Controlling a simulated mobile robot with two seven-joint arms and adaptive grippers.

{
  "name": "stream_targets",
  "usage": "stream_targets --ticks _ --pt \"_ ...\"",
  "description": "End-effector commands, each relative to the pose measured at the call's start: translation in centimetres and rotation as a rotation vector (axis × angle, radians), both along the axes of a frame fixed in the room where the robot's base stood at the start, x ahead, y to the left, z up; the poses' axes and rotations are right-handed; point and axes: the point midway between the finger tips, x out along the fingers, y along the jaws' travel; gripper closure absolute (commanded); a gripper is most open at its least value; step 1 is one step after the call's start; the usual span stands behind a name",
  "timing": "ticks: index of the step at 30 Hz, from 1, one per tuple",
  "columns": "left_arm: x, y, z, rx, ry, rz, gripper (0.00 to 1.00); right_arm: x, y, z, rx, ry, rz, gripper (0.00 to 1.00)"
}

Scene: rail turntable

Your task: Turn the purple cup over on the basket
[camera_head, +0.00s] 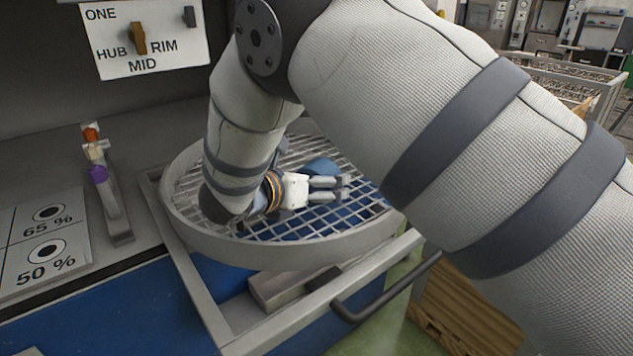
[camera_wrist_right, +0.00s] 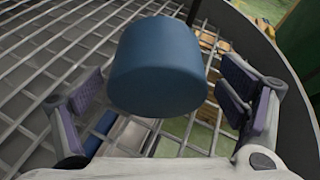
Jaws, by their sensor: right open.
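The round basket (camera_head: 178,212) is a pale ring with a wire grid floor. A blue cup-like piece (camera_head: 320,166) is on the grid, partly hidden behind my right gripper (camera_head: 345,187). In the right wrist view the blue piece (camera_wrist_right: 158,65) shows a smooth closed face with no opening visible. It lies between the open fingers of my right gripper (camera_wrist_right: 165,110), with gaps on both sides. I see no cup that is clearly purple. My left gripper is out of view.
A panel (camera_head: 150,38) with a knob marked HUB, MID and RIM is behind the basket. A slotted post (camera_head: 113,200) with orange, white and purple pieces stands at left, beside a percent-marked plate (camera_head: 45,240). A dark handle (camera_head: 385,290) is in front.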

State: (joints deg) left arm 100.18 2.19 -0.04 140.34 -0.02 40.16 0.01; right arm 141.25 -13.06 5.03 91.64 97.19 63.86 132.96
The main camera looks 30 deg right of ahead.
Motion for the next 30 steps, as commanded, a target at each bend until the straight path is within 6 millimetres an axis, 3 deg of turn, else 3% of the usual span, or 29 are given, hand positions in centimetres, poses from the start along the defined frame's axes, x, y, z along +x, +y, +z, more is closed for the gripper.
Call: stream_targets --ticks 3,10,15,18,20,26,30 --pt "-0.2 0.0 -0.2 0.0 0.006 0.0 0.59 0.5 -1.2 -0.8 0.001 0.002 -0.001 0.11" --pt "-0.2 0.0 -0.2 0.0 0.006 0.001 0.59 0.6 -1.4 -0.8 0.001 0.0 0.001 0.11" --pt "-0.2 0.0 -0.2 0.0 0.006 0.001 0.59 0.6 -1.3 -0.7 0.001 0.0 0.001 0.5" --pt "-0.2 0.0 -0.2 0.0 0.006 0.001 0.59 0.6 -1.3 -0.8 0.001 0.0 0.001 0.67" --pt "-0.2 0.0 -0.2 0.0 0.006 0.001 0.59 0.6 -1.4 -0.7 0.0 0.0 0.001 0.72" --pt "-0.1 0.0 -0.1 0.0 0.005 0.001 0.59 0.6 -1.3 -0.5 0.0 0.0 0.001 0.72" --pt "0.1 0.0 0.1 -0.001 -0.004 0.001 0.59 0.6 -1.3 1.1 0.002 -0.005 0.0 0.72"
